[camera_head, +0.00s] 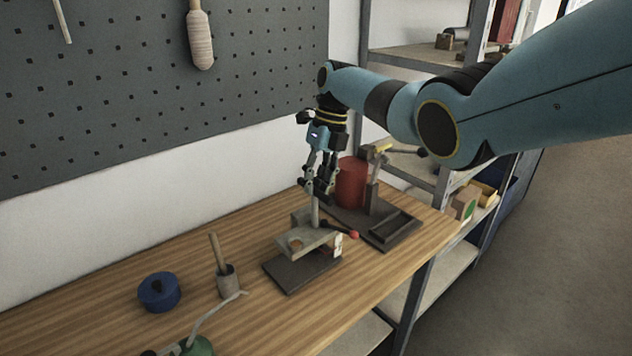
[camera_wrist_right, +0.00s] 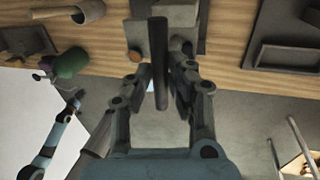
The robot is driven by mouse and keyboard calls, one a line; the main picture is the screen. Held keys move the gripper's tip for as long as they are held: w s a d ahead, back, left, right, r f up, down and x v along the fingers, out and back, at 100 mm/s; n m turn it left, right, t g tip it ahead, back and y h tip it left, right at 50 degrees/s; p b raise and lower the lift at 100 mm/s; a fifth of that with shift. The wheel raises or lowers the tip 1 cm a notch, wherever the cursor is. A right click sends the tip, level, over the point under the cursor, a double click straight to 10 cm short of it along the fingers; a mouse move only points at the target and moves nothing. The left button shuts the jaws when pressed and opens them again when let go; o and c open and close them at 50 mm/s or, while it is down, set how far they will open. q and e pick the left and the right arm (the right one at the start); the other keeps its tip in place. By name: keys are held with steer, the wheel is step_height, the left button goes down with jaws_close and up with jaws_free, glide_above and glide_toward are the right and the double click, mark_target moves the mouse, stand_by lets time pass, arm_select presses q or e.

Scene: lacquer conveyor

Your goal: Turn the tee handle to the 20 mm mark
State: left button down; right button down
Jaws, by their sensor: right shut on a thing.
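A small clamp-like fixture stands on a dark base plate (camera_head: 292,270) on the bench. Its grey block (camera_head: 306,240) carries an upright post (camera_head: 314,212), and a pale plate (camera_head: 338,246) sits on its side; marks on it are too small to read. My right gripper (camera_head: 318,190) is above the post, shut on the tee handle. In the right wrist view the tee handle (camera_wrist_right: 159,65) is a dark bar running between the fingers (camera_wrist_right: 161,92). Part of my left arm shows at the lower left there; its gripper (camera_wrist_right: 74,104) is too small to judge.
A red cylinder (camera_head: 351,182) and a dark stand with a tray (camera_head: 392,230) are close behind on the right. A red knob (camera_head: 354,235) sticks out beside the fixture. A blue pot (camera_head: 159,291), a grey cup (camera_head: 228,282) and a green can (camera_head: 198,347) stand left.

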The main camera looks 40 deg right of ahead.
steer(key=c, duration=1.2)
jaws_free()
steer(key=shift+c, duration=0.2)
steer(key=v, duration=1.2)
